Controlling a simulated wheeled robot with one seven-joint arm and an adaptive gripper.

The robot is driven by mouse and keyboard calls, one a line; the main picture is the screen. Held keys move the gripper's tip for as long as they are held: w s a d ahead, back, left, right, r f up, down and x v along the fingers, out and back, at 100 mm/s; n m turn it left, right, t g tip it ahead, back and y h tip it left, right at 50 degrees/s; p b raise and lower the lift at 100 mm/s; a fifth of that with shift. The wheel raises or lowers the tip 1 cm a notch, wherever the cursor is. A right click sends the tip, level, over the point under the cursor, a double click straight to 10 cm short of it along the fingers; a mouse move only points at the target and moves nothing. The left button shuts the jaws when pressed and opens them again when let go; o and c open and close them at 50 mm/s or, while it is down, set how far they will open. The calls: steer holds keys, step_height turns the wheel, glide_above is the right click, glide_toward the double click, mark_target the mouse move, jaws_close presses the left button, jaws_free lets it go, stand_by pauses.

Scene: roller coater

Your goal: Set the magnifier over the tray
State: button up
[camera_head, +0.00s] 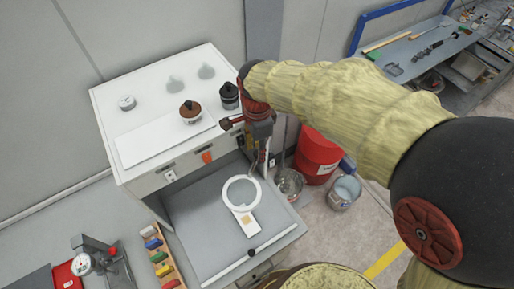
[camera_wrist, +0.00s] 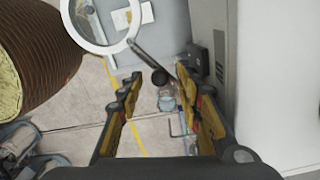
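The magnifier (camera_head: 228,201) is a white ring with a clear lens, above the grey bed of the machine. It also shows at the top of the wrist view (camera_wrist: 76,34), with a dark rod ending in a round knob. A small white tray (camera_head: 252,230) with a tan patch lies on the bed at the ring's lower edge; the ring overlaps its upper part in the picture. My gripper (camera_head: 262,150) is at the machine's right edge, right of and above the ring. In the wrist view my gripper (camera_wrist: 162,103) is open, the knob appearing between or beyond its fingers; contact is unclear.
The white machine top (camera_head: 150,80) holds bottles and a brown-topped jar (camera_head: 191,112). A red bucket (camera_head: 317,155) and metal pails stand on the floor to the right. A gauge stand (camera_head: 90,262) and a rack of colored pieces (camera_head: 161,260) are at lower left.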

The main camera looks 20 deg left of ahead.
step_height(320, 180, up, 12)
stand_by(0.6)
stand_by(0.5)
